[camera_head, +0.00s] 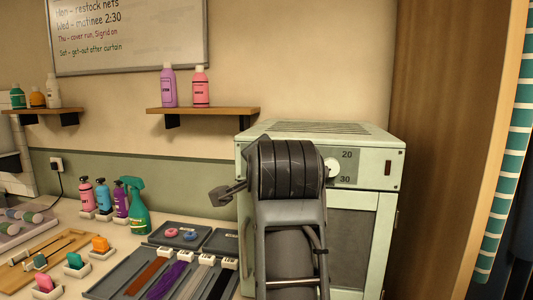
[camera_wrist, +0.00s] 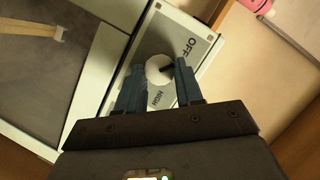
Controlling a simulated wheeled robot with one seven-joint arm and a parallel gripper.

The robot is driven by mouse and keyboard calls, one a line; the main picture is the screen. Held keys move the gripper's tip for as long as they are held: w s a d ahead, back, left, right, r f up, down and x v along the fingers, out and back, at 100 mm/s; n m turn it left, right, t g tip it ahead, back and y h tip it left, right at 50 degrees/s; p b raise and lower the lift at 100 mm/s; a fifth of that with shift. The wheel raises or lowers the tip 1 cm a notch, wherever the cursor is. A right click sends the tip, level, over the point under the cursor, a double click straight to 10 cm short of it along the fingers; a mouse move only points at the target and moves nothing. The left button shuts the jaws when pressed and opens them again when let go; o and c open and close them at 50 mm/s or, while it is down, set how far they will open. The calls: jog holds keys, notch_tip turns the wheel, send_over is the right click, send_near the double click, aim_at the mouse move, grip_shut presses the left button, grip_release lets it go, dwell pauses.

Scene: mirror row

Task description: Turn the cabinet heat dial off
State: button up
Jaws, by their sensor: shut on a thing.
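The heat dial (camera_wrist: 156,74) is a round pale knob with a dark pointer, on a light panel marked OFF and HIGH in the wrist view. The pointer slants to the right of the picture, toward the right finger and not at the OFF word. My gripper (camera_wrist: 157,68) has its two dark fingers on either side of the dial and is shut on it. The pale green cabinet (camera_head: 385,140) stands at centre right in the head view. My arm covers its left front there, hiding the fingers and the OFF/HIGH dial.
A second white knob (camera_head: 332,168) with numbers 20 and 30 sits on the cabinet front, right of my arm. Trays (camera_head: 115,275), a green spray bottle (camera_head: 138,212) and other bottles crowd the counter at left. A shelf (camera_head: 205,111) holds two bottles.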

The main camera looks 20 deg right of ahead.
jog(key=shift+a+n+p, duration=0.1)
jog(key=shift+n+p, duration=0.35)
jog(key=shift+n, duration=0.05)
jog(key=o, duration=1)
jog(key=shift+o, duration=0.2)
jog(key=b+v, duration=0.1)
jog(key=v, duration=0.6)
jog(key=shift+s+a+r, duration=0.2)
jog(key=shift+s+r, duration=0.05)
jog(key=shift+f, duration=0.15)
